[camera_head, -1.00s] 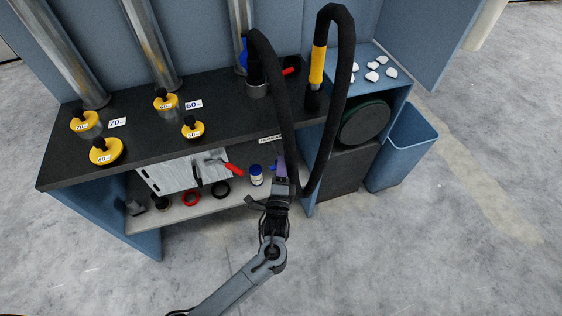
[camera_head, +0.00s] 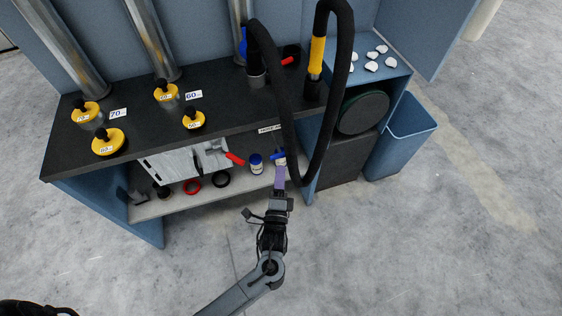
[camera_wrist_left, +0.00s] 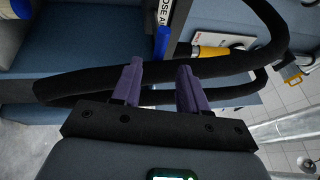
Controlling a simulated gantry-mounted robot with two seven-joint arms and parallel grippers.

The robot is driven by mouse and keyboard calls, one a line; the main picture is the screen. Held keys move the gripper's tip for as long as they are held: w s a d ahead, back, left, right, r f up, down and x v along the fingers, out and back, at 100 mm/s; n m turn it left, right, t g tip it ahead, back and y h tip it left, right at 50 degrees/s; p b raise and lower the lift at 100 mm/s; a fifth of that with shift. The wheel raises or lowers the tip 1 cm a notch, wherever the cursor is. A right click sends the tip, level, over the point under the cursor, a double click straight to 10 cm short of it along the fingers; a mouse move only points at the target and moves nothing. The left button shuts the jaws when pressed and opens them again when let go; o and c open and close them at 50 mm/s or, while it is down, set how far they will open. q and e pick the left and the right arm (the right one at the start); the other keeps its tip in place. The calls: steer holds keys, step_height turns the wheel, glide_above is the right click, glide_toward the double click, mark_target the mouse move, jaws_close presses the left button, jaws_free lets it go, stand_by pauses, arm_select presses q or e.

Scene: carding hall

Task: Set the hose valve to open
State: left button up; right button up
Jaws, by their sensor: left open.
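The hose valve shows as a blue lever (camera_head: 279,155) under the front edge of the bench, below a small white label (camera_head: 269,129). In the left wrist view the blue lever (camera_wrist_left: 162,42) lies beyond the fingertips, with a label (camera_wrist_left: 165,12) reading in part "HOSE A". My left gripper (camera_head: 280,170) has purple fingers and points at the lever from the front. In the left wrist view its fingers (camera_wrist_left: 160,70) are apart with nothing between the tips. The valve body is mostly hidden. My right gripper is not in view.
A thick black hose (camera_head: 335,120) loops down close beside my left gripper and crosses the left wrist view behind the fingers. A red-handled part (camera_head: 234,158) and a blue-and-white jar (camera_head: 256,164) are to the left. A blue bin (camera_head: 402,140) stands right.

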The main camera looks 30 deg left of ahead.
arm_select(q)
steer(key=v, duration=0.4)
stand_by(0.4)
